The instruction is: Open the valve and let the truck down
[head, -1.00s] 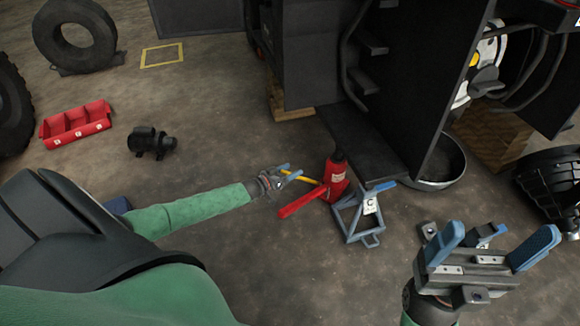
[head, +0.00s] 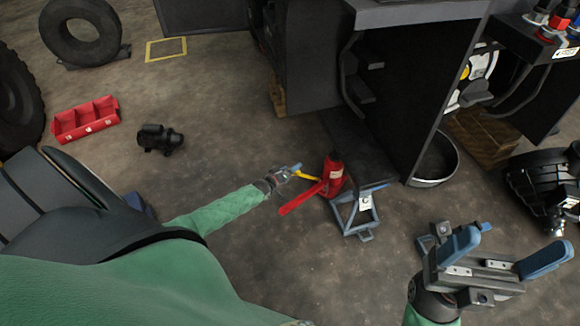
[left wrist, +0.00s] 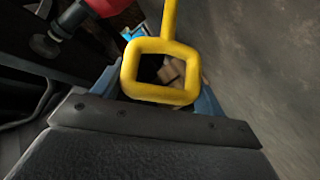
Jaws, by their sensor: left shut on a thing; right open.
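A red bottle jack (head: 334,174) stands upright on the floor by the truck (head: 410,90), with a red lever (head: 300,201) slanting down to its left. A yellow handle (head: 310,178) runs from near the jack's base to my left gripper (head: 289,171). In the left wrist view, the handle's square yellow loop (left wrist: 158,94) sits between my blue left fingers, which are shut on it; part of the red jack (left wrist: 108,6) shows at the top. My right gripper (head: 505,252) is open and empty at the lower right, apart from everything. The valve itself is too small to make out.
A blue jack stand (head: 352,215) is just right of the red lever. A round metal pan (head: 435,178) and wooden blocks (head: 485,137) are by the truck. A red tray (head: 87,123) and black motor (head: 160,138) lie at left. The floor at bottom middle is clear.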

